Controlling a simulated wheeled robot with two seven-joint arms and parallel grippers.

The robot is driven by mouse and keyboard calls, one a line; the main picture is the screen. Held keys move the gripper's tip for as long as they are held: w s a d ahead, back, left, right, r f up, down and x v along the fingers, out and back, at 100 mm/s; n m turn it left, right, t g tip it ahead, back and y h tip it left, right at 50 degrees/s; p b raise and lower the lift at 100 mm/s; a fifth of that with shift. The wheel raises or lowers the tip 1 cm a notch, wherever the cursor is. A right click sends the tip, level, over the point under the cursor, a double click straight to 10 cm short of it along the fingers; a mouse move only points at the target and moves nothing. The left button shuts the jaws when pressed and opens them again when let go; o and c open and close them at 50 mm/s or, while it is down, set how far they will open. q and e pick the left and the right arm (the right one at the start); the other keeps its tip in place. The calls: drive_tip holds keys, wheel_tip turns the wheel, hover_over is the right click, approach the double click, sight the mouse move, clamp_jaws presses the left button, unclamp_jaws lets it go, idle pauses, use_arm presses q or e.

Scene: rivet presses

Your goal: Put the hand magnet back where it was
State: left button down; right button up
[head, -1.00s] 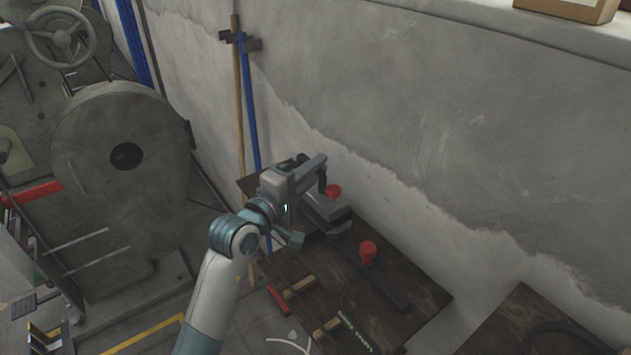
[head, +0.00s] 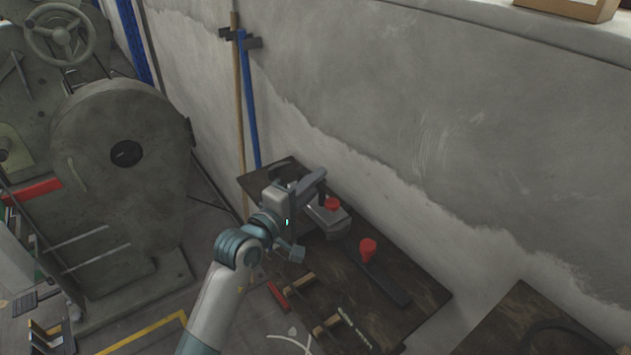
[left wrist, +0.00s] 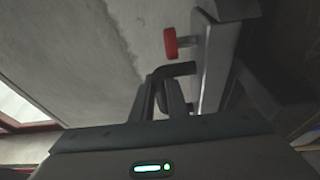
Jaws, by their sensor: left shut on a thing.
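The hand magnet (head: 328,223) is a grey block with a red knob and a black handle. It is over the dark wooden table top, low, and I cannot tell whether it touches the wood. My left gripper (head: 319,192) is shut on its handle at the left end and partly hides it. In the left wrist view, the dark handle (left wrist: 172,88) is at the gripper's jaws, with the magnet's grey side (left wrist: 218,62) and red knob beyond. My right gripper is in neither view.
A dark bar (head: 387,280) with a red knob lies on the wooden table (head: 425,302), right of the magnet. Wooden-handled tools (head: 300,286) lie at the near edge. A concrete wall (head: 400,150) rises behind. A blue pole (head: 248,105) leans there. A large grey press (head: 95,150) stands left.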

use_arm(q)
drive_tip(key=shift+f, duration=0.15)
drive_tip(key=c, duration=1.7)
unclamp_jaws()
drive_tip(key=shift+f, duration=0.1)
drive_tip(key=shift+c, duration=0.2)
